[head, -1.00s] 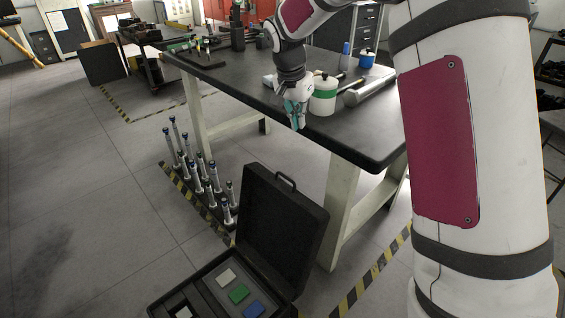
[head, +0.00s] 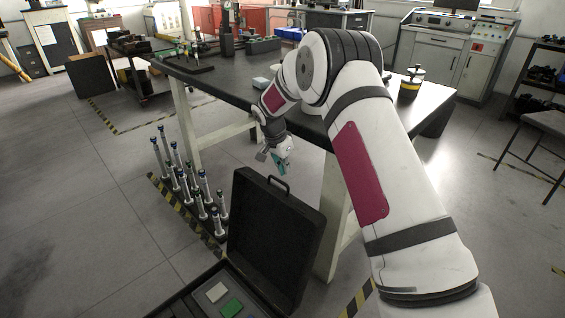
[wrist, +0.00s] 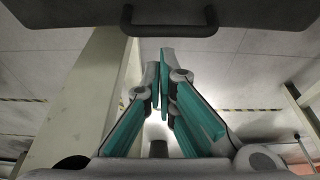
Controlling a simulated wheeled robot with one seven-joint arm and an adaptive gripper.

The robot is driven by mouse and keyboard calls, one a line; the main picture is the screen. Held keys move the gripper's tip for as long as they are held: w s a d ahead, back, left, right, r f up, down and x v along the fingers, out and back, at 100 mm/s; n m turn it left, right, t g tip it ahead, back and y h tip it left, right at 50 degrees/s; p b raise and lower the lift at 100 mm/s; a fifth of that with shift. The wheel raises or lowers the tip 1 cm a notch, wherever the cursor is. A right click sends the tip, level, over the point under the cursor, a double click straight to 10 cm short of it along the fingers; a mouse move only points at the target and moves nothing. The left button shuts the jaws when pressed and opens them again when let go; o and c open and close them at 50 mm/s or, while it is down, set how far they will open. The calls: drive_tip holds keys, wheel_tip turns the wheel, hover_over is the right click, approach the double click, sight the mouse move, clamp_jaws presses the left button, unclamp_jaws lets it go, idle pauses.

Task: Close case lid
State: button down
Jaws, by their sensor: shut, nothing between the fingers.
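The black case stands open on the floor, its lid (head: 262,238) raised nearly upright with a handle (head: 279,184) on its top edge. The case base (head: 190,293) holds grey and green blocks in its compartments. My gripper (head: 277,166) is just above and behind the lid's top edge, near the handle, apparently not touching it. In the wrist view the teal fingers (wrist: 166,80) are together and empty. The lid (wrist: 240,12) and its dark handle (wrist: 168,30) cross the top of that view, beyond the fingertips.
A black-topped workbench (head: 232,88) stands behind the case, its pale leg (head: 338,215) close to the lid's right. A rack of several upright rods (head: 188,185) stands left of the lid. Open floor (head: 80,220) lies further left.

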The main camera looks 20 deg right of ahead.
drive_tip(key=shift+x, duration=1.35)
drive_tip(key=shift+a, duration=0.1)
